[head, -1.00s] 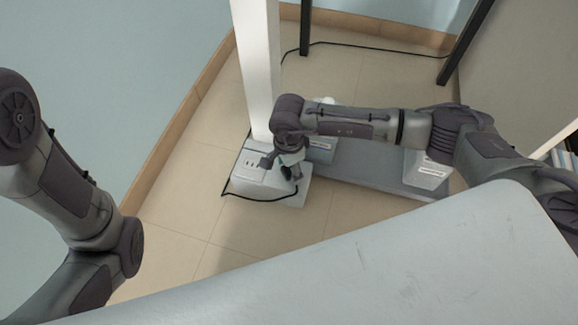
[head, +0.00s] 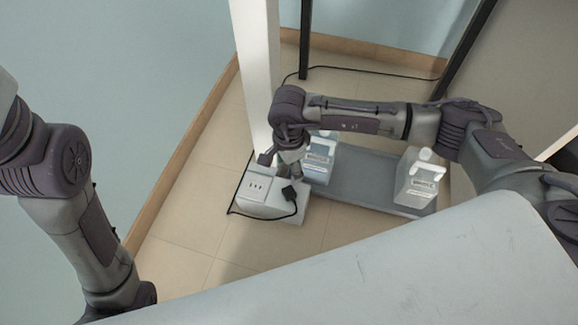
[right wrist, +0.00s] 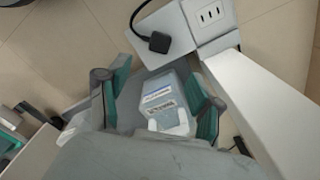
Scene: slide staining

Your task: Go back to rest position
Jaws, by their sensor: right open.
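My right gripper (head: 283,166) hangs above the socket box, at the end of the right arm. In the right wrist view its two green-padded fingers (right wrist: 158,98) stand wide apart. A pale bottle with a label (right wrist: 160,92) shows between and beyond them; I see no contact. The same bottle (head: 319,160) stands just right of the gripper in the head view. My left arm comes in at the left edge, bent downward; its gripper is out of view.
A white socket box (head: 262,207) with a black plug (head: 289,193) and cable sits beside a white post (head: 256,70). A second bottle (head: 417,180) stands on a grey tray (head: 368,180). A grey surface (head: 400,275) fills the front.

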